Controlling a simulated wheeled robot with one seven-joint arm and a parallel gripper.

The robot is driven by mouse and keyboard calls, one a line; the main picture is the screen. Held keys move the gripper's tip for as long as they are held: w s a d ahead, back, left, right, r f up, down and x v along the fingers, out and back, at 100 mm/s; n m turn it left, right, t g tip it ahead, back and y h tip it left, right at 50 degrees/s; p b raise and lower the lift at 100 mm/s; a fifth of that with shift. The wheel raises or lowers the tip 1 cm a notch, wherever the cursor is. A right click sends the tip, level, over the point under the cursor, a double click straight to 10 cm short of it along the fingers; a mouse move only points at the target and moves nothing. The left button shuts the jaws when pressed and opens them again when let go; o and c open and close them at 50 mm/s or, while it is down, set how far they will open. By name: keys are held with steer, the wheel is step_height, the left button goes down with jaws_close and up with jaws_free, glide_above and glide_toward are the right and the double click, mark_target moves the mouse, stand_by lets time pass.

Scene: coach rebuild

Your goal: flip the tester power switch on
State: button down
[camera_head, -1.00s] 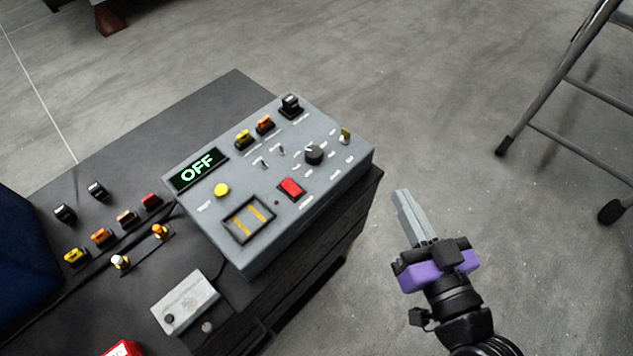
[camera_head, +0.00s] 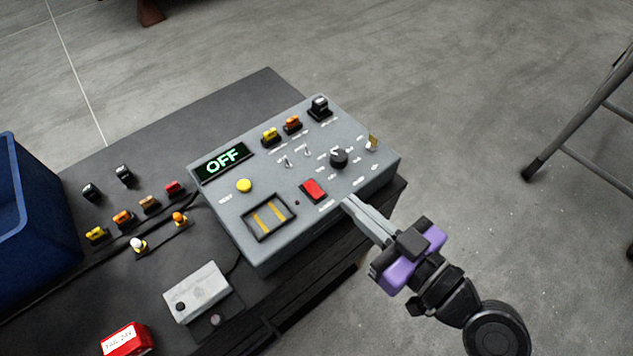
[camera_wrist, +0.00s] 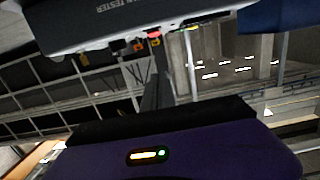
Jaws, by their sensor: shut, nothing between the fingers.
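The grey tester box (camera_head: 270,225) sits on a dark bench top, and its display (camera_head: 222,161) reads "OFF". Its sloped panel carries a red switch (camera_head: 314,190), a yellow button (camera_head: 244,185), small toggle levers (camera_head: 288,161), a black knob (camera_head: 339,158) and a brass key-like part (camera_head: 371,143). I cannot tell by label which is the power switch. My gripper (camera_head: 348,203) is shut and empty, its fingertips at the box's near right edge, right of the red switch. In the wrist view the tester's side (camera_wrist: 125,18) shows above the fingers (camera_wrist: 157,75); contact cannot be told.
A blue bin (camera_head: 40,215) stands at left. Several coloured plugs (camera_head: 122,218), a grey small box (camera_head: 197,291) and a red block (camera_head: 126,338) lie on the bench (camera_head: 255,90). A ladder (camera_head: 585,125) stands at right. The floor between is clear.

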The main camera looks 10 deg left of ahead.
steer(key=p, duration=0.3)
glide_above(316, 191)
steer(key=shift+s+d+f, duration=0.2)
steer(key=shift+f, duration=0.15)
step_height(316, 191, down, 3)
steer(key=shift+w+a+r, duration=0.1)
steer(key=shift+f, duration=0.75)
steer(key=shift+w+a+r+p, duration=0.1)
steer(key=shift+a+p, duration=0.05)
steer(key=shift+p, duration=0.5)
steer(key=shift+g+h+p, duration=0.3)
steer(key=shift+p, duration=0.05)
steer(key=shift+f, duration=0.35)
steer(key=r+p, duration=0.1)
steer(key=r, duration=0.1)
steer(key=r+p, duration=0.1)
steer(key=r, duration=0.1)
steer(key=shift+w+a+r, duration=0.15)
steer(key=shift+w+r, duration=0.05)
steer(key=shift+r, duration=0.2)
steer(key=r+b+v, duration=0.1)
steer(key=b+v, duration=0.1)
steer(key=v, duration=0.7)
steer(key=shift+s+r+b, duration=0.15)
steer(key=shift+s+b, duration=0.05)
steer(key=shift+b, duration=0.2)
